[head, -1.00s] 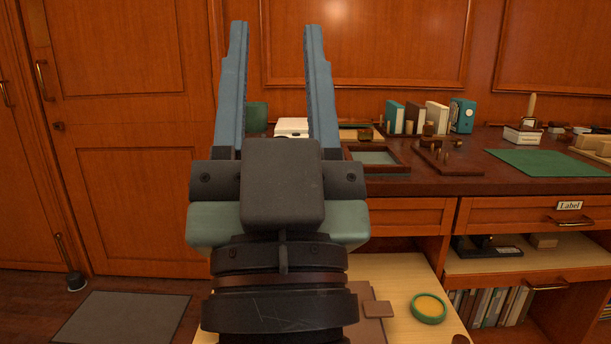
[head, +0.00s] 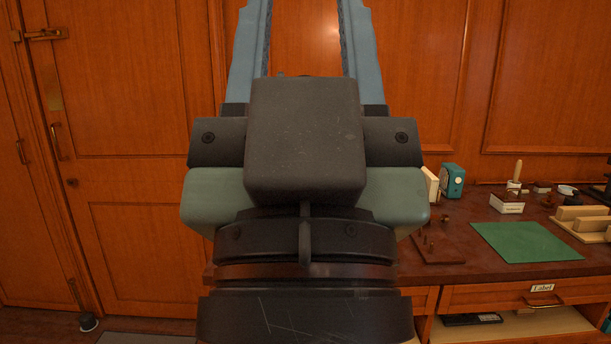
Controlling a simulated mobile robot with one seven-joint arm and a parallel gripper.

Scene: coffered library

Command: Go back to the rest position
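My gripper (head: 306,40) fills the middle of the head view and points up and away from me. Its two blue-grey fingers stand wide apart, and their tips run past the top edge of the picture. Only wood panelling shows in the gap between the fingers, so the visible part of the gap is empty. The gripper's dark body hides the left part of the desk behind it.
A dark wooden desk (head: 450,282) stands to the right. It bears a green mat (head: 525,243), a teal box (head: 452,181), a white block (head: 507,204) and a wooden rack (head: 584,222). A labelled drawer (head: 505,296) is below. A wooden door (head: 120,150) is at the left.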

